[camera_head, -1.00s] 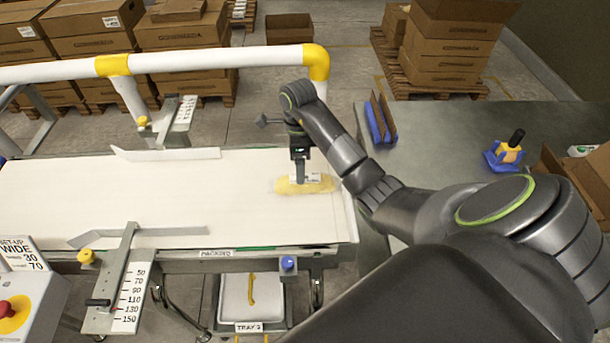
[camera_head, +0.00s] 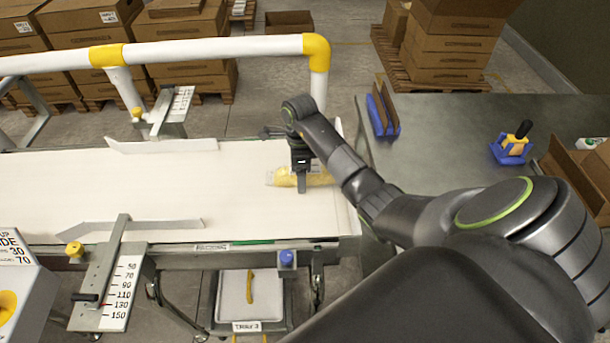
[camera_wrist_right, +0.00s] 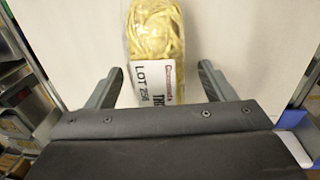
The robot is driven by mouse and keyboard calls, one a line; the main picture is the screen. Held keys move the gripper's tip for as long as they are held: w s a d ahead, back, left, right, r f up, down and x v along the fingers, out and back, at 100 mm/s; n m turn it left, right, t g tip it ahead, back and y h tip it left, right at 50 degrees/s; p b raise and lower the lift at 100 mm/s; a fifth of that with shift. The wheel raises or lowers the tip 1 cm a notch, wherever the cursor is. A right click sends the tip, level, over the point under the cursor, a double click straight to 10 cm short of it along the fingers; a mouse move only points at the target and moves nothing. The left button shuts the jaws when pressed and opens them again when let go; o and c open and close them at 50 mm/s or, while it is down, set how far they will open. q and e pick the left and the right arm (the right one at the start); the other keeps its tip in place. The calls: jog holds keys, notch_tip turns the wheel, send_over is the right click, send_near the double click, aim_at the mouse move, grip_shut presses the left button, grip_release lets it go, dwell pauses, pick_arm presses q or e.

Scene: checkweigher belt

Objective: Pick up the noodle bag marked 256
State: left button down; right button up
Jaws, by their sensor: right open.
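The noodle bag (camera_head: 284,177) is a clear pack of yellow noodles lying flat near the right end of the white belt. In the right wrist view, the noodle bag (camera_wrist_right: 158,45) carries a white label reading LOT 256. My right gripper (camera_head: 302,188) is low over the bag and hides its middle. In the right wrist view, my right gripper (camera_wrist_right: 155,82) is open, with one finger on each side of the bag's labelled end and gaps between fingers and bag. My left gripper is not in view.
The belt (camera_head: 130,200) is clear to the left, between two guide rails (camera_head: 165,146). A white rail (camera_head: 215,48) runs behind it. A grey table (camera_head: 440,130) at right holds a blue holder with cardboard (camera_head: 383,112) and a stamp-like tool (camera_head: 513,145). A tray (camera_head: 249,298) is below.

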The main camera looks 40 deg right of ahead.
jog(key=c, duration=1.2)
jog(key=shift+c, duration=0.2)
